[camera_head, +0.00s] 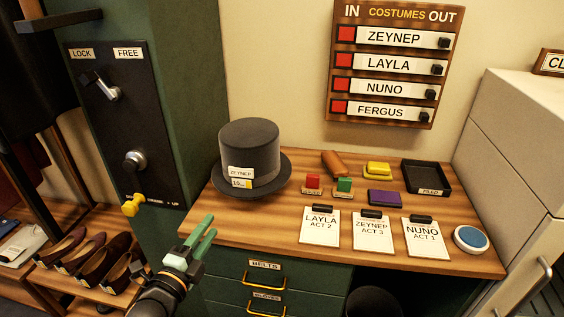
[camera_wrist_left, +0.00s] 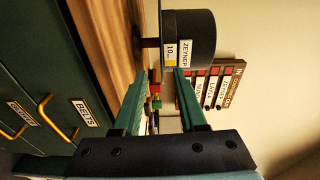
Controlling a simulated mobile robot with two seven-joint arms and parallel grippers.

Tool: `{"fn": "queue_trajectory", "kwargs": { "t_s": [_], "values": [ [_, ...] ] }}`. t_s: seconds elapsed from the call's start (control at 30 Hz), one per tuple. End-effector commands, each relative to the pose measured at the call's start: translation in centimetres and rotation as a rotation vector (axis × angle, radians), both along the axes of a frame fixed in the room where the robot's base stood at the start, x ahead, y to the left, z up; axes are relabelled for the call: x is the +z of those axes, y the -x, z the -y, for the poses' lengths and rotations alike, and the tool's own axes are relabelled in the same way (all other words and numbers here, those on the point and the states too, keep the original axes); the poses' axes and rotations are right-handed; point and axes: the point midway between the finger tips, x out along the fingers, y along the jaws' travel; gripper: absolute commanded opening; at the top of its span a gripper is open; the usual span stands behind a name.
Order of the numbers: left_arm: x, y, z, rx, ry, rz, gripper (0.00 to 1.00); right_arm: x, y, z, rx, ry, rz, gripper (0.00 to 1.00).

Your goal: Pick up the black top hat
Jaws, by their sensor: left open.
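The black top hat (camera_head: 248,142) looks dark grey and stands upright, brim down, at the back left of the wooden table. A tag on its front reads ZEYNEP. The hat also shows in the left wrist view (camera_wrist_left: 202,38), turned sideways, beyond the fingertips. My left gripper (camera_head: 200,237), with green fingers, is open and empty in front of the table's left edge. It is apart from the hat and to its lower left in the head view. Its spread fingers also show in the left wrist view (camera_wrist_left: 160,78). My right gripper is not in view.
A green cabinet with a lever panel (camera_head: 120,120) stands close to the hat's left. Right of the hat lie stamps, a yellow sponge-like block (camera_head: 377,168), a black tray (camera_head: 426,177) and clipboards (camera_head: 372,231). The table (camera_head: 258,222) is bare in front of the hat.

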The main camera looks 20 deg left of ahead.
Motion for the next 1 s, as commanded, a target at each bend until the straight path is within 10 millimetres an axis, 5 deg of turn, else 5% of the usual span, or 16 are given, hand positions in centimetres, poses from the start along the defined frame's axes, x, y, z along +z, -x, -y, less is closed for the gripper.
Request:
{"fn": "queue_trajectory", "kwargs": {
  "t_s": [0.17, 0.5, 1.0],
  "values": [
    [0.8, -0.7, -0.4, 0.003, -0.049, 0.02, 0.41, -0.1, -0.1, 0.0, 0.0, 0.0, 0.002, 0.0],
    [0.8, -5.9, -1.0, 0.003, -0.044, 0.019, 0.41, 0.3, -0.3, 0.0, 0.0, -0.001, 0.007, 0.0],
    [0.1, -10.5, -1.1, 0.004, -0.041, 0.017, 0.41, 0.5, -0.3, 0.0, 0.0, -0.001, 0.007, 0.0]
  ]
}}
